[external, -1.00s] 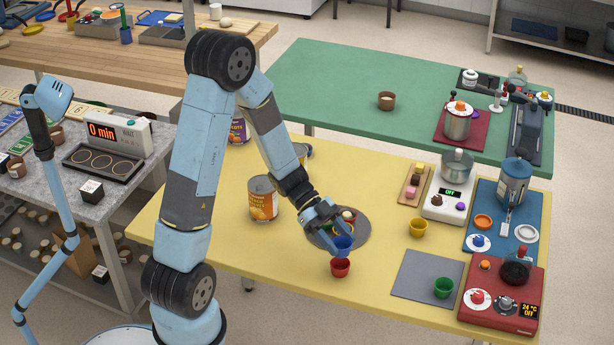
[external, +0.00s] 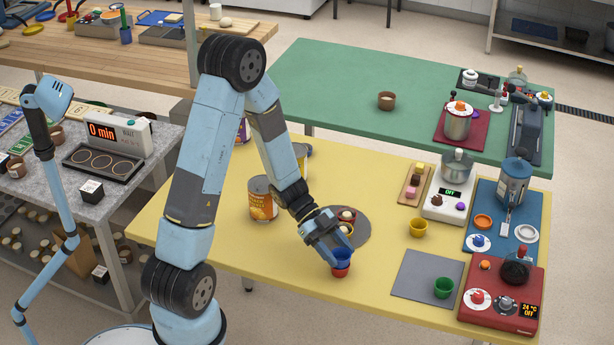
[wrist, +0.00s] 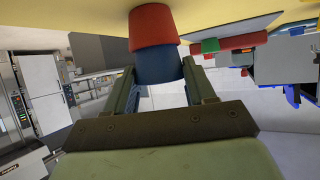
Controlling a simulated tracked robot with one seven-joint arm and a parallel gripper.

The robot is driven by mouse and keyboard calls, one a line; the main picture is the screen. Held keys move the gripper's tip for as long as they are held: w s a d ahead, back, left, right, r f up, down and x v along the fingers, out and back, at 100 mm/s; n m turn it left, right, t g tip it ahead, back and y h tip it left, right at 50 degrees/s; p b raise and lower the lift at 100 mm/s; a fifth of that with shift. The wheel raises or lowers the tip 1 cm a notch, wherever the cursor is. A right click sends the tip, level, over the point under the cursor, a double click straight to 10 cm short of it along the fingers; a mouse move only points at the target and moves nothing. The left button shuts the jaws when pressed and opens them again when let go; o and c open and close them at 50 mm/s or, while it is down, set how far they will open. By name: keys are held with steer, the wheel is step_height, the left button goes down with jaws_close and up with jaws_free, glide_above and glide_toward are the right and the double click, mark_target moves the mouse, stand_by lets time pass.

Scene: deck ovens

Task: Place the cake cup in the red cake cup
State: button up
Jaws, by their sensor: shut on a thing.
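My gripper (external: 334,247) is shut on a blue cake cup (external: 341,256). The blue cup is directly over the red cake cup (external: 341,270) on the yellow table, and its lower part appears to be at or inside the red cup's mouth. In the wrist view the blue cup (wrist: 158,66) sits between the fingers, with the red cup (wrist: 152,27) against it and covering its far end. I cannot tell how deep the blue cup sits.
A round grey plate (external: 362,233) with small items lies just behind my gripper. A yellow cup (external: 418,227) stands to the right, and a green cup (external: 443,287) is on a grey mat (external: 415,279). An orange-labelled can (external: 262,199) stands to the left.

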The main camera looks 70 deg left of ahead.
steer(key=shift+f, duration=0.15)
steer(key=o, duration=1)
